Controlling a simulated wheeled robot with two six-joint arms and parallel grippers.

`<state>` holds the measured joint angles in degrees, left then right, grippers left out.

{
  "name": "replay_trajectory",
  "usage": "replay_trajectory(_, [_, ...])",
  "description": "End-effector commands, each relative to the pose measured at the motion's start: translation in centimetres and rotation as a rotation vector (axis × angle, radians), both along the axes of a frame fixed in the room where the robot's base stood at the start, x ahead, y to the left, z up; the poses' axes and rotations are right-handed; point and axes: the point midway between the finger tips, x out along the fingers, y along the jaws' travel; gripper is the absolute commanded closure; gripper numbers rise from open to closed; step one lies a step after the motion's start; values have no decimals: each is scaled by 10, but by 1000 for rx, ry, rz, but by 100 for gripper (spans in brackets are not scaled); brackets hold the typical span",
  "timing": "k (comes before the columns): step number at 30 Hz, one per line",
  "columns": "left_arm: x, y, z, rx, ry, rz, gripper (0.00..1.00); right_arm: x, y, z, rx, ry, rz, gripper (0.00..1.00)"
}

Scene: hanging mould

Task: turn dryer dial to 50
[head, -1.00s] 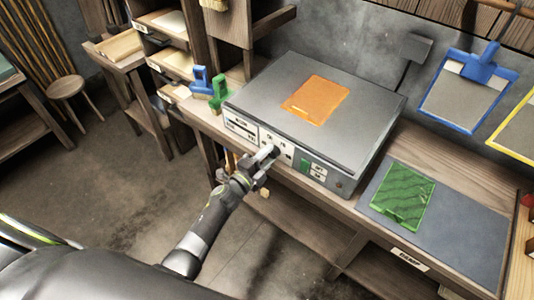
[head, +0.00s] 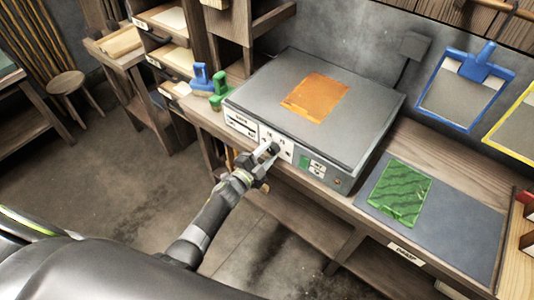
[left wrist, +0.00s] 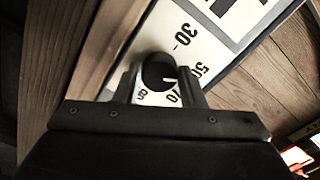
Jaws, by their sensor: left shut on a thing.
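The dryer (head: 365,125) is a grey box on the bench with an orange sheet (head: 315,97) on its flat top. The dial's pale mark points to the picture's right, roughly between 50 and 70. My left gripper (head: 272,153) is at the dryer's front panel. In the left wrist view its fingers (left wrist: 160,86) stand on both sides of the dial, shut on it. My right gripper is not in view.
A green patterned sheet (head: 400,194) lies on a dark mat (head: 460,228) right of the dryer. Blue and green handled tools (head: 202,82) stand left of it. Blue and yellow frames hang on the wall. The floor before the bench is open.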

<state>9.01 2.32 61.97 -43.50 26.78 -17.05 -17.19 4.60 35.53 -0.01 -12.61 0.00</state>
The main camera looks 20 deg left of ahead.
Motion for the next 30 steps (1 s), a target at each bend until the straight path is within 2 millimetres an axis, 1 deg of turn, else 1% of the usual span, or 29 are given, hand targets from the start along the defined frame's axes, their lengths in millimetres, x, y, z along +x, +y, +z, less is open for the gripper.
replay_trajectory(4, [0, 0, 0, 1, 1, 0, 86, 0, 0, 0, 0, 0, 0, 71])
replay_trajectory(5, [0, 0, 0, 1, 1, 0, 60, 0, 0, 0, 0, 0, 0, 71])
replay_trajectory(9, [0, 0, 0, 1, 1, 0, 43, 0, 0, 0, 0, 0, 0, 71])
replay_trajectory(17, [-1, 0, 0, 1, 0, 0, 43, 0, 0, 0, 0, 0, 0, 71])
replay_trajectory(20, [-5, 2, 0, 2, 0, 1, 43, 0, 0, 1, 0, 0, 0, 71])
replay_trajectory(23, [-16, 6, -1, 3, 1, 1, 43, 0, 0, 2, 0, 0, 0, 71])
replay_trajectory(25, [-27, 10, 0, 3, 2, 1, 43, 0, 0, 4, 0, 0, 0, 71])
replay_trajectory(30, [-62, 23, -1, 5, 1, 1, 43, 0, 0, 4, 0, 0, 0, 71])
